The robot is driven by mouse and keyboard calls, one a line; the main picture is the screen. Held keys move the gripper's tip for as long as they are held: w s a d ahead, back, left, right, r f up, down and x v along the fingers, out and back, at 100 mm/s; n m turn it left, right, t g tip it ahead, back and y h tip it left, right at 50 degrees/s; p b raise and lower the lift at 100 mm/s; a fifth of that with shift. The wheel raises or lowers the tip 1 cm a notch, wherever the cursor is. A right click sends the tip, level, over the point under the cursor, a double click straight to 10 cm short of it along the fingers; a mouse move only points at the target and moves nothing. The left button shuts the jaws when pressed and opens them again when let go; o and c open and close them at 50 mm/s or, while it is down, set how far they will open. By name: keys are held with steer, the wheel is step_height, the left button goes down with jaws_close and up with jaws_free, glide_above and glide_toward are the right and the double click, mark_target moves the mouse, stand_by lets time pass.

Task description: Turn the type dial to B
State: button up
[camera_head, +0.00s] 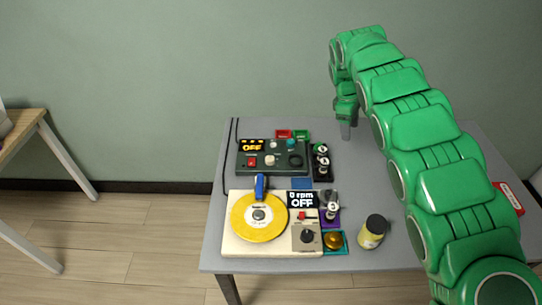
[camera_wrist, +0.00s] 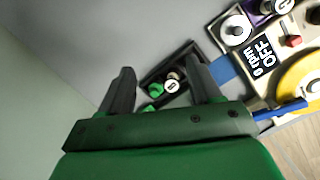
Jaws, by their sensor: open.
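A dark control box (camera_head: 262,171) with an orange OFF display (camera_head: 252,145) sits at the back left of the table. It carries a red switch (camera_head: 251,162), a pale knob (camera_head: 270,160) and a teal knob (camera_head: 291,144). A cream machine (camera_head: 237,245) with a yellow disc (camera_head: 270,228) sits in front of it, with a black knob (camera_head: 306,236) on a grey plate. The lettering is too small to tell which knob is the type dial. My gripper (camera_head: 346,132) is above the table, right of the control box, open and empty; its fingers (camera_wrist: 160,82) show in the wrist view.
A black tray (camera_head: 321,174) with small numbered pieces stands between the control box and my gripper. A yellow-labelled jar (camera_head: 371,233) and a brass-coloured piece (camera_head: 335,240) stand at the front. The grey table (camera_head: 375,180) is clear around the middle right.

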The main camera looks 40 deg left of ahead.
steer(key=s+a+f+n+y, duration=0.1)
steer(key=s+a+f+n, duration=0.35)
steer(key=s+a, duration=0.6)
steer(key=n+g+y, duration=0.1)
steer(key=n, duration=0.1)
glide_above(270, 158)
step_height(270, 158, down, 3)
steer(key=shift+f, duration=4.05)
steer(key=c, duration=1)
steer(key=shift+c, duration=0.2)
